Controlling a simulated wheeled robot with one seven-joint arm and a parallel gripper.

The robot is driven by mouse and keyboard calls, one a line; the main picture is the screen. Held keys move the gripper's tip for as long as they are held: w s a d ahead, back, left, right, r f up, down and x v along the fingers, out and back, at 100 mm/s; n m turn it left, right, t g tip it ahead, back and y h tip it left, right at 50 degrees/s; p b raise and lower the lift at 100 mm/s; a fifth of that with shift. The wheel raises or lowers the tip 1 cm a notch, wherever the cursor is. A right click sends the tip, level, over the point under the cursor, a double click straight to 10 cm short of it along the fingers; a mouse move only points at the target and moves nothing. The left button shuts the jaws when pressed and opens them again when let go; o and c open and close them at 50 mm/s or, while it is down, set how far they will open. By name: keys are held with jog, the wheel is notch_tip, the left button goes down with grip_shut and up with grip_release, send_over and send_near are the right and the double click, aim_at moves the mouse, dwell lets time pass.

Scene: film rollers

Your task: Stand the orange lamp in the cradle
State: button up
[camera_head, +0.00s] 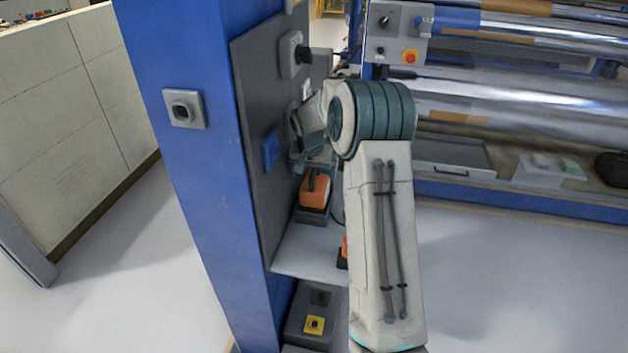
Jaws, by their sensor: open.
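An orange lamp-like thing (314,190) with a dark handle sits upright in a dark base (311,215) at the back of a grey shelf, against the panel. A second orange thing with a dark lower part (343,260) shows at the shelf's right edge, mostly hidden behind my arm. I cannot tell for sure which of the two is the task's lamp, or whether the dark base is the cradle. My gripper (303,166) is open, close to the panel and just above the first orange thing. Its fingertips are small and partly hidden.
A blue post (195,190) stands left of the grey panel (262,100), which bears a blue socket (270,150) and a grey box (290,55). The grey shelf (305,258) is narrow. A lower box with a yellow switch (314,325) stands below. Film rollers (520,95) fill the right.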

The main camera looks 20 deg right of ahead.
jog(key=shift+v, duration=1.8)
jog(key=shift+s, duration=0.1)
